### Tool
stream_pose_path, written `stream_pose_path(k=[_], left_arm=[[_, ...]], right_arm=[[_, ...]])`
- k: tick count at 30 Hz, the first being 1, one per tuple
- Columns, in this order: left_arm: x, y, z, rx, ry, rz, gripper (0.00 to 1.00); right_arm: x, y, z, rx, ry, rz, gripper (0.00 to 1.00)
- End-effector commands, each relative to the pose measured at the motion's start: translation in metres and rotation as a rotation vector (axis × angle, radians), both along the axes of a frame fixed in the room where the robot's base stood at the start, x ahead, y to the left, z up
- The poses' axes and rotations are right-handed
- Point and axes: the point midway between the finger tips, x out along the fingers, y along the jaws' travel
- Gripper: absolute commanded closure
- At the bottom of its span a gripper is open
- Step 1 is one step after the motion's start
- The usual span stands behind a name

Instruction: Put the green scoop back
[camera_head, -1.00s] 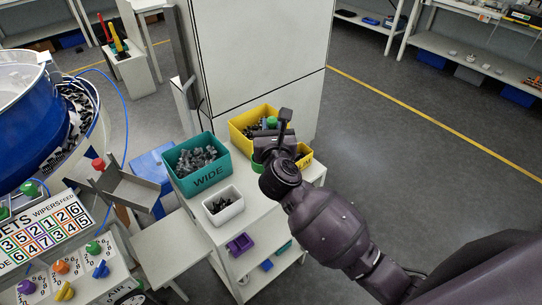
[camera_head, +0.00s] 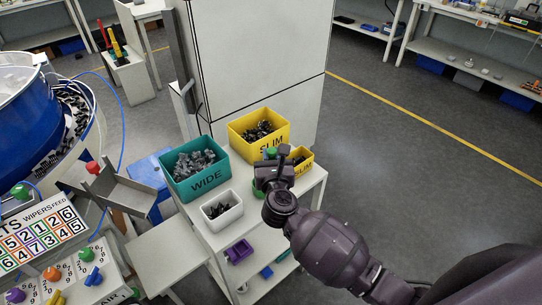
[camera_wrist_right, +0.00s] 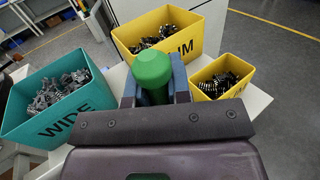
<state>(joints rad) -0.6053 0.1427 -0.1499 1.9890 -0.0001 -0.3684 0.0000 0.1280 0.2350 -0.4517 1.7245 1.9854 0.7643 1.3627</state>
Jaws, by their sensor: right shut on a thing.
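The green scoop's round handle top (camera_wrist_right: 152,70) stands between the fingers of my right gripper (camera_wrist_right: 155,88) in the right wrist view. In the head view its green knob (camera_head: 270,153) and a green part (camera_head: 260,188) show at the right gripper (camera_head: 268,168). My right gripper is shut on the scoop above the white cart, in front of the large yellow SLIM bin (camera_head: 284,133) and left of the small yellow bin (camera_head: 304,168). The scoop's lower part is mostly hidden by the gripper. My left gripper is not in view.
A teal WIDE bin (camera_head: 207,185) with grey parts stands left of the gripper. A small white bin (camera_head: 222,221) with dark parts stands at the cart's front. A tall white cabinet (camera_head: 260,60) rises behind. Bare cart top (camera_head: 255,215) shows right of the white bin.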

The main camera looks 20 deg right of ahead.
Motion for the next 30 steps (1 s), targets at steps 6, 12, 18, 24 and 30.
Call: stream_pose_path(k=[6,12,18,24,30], left_arm=[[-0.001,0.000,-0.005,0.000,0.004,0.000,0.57],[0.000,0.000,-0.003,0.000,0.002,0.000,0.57],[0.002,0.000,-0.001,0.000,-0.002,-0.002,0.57],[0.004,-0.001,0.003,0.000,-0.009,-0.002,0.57],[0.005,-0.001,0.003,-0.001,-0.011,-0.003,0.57]], right_arm=[[0.000,0.000,-0.005,0.000,0.000,0.000,1.00],[0.000,0.000,-0.003,0.000,0.000,0.000,0.56],[0.000,0.000,-0.003,0.000,0.000,0.000,0.56],[-0.005,0.001,0.000,0.001,0.002,0.000,0.56],[-0.037,0.009,-0.002,0.003,0.003,0.000,0.56]])
